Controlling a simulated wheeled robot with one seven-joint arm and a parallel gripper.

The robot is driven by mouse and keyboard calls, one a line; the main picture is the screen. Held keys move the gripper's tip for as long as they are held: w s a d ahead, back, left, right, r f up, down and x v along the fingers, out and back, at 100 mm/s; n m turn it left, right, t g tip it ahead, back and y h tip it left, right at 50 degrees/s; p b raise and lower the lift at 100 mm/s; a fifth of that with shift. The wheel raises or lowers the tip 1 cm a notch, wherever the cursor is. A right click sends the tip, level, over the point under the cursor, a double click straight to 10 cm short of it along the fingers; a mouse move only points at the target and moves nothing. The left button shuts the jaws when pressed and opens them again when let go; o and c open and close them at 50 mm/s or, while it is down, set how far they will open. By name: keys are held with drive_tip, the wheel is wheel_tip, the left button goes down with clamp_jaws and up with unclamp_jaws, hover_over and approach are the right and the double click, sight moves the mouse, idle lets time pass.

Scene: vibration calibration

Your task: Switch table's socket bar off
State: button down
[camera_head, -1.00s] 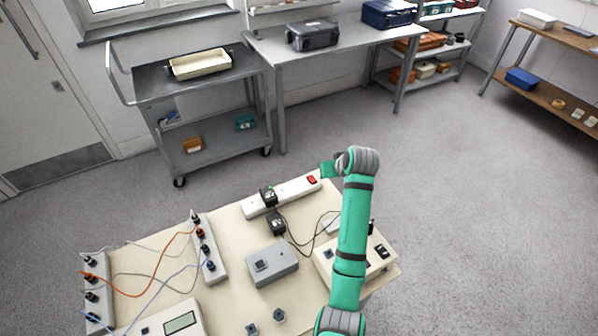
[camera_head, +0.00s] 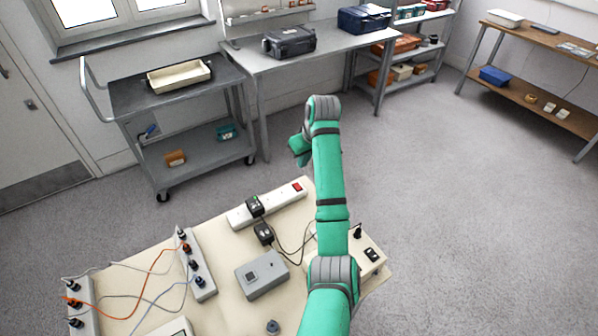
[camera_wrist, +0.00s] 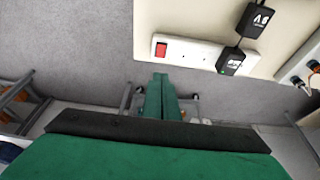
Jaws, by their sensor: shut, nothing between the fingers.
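The white socket bar (camera_head: 276,203) lies along the far edge of the beige table (camera_head: 222,262). Its red switch (camera_head: 297,187) is at the right end. In the wrist view the bar (camera_wrist: 185,52) is near the top, with the red switch (camera_wrist: 161,48) at its left end. I cannot tell which way the switch is tipped. A black plug (camera_head: 255,205) sits in the bar. My green gripper (camera_wrist: 160,82) is shut and empty, apart from the switch. In the head view my gripper (camera_head: 299,154) shows beyond the table's far edge, its fingers partly hidden.
A black adapter (camera_head: 263,233) with cables and a grey box (camera_head: 262,274) are near the bar. Other socket strips (camera_head: 197,264) with orange and grey cables are at the left. A grey cart (camera_head: 205,92) stands behind. The floor at the right is clear.

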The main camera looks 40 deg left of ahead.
sight(295, 185)
drive_tip(key=x, duration=1.3)
drive_tip(key=shift+s+d+f, duration=0.1)
drive_tip(key=shift+d+f, duration=0.1)
drive_tip(key=shift+f, duration=0.05)
drive_tip(key=shift+a+f, duration=0.1)
drive_tip(key=shift+f, duration=0.25)
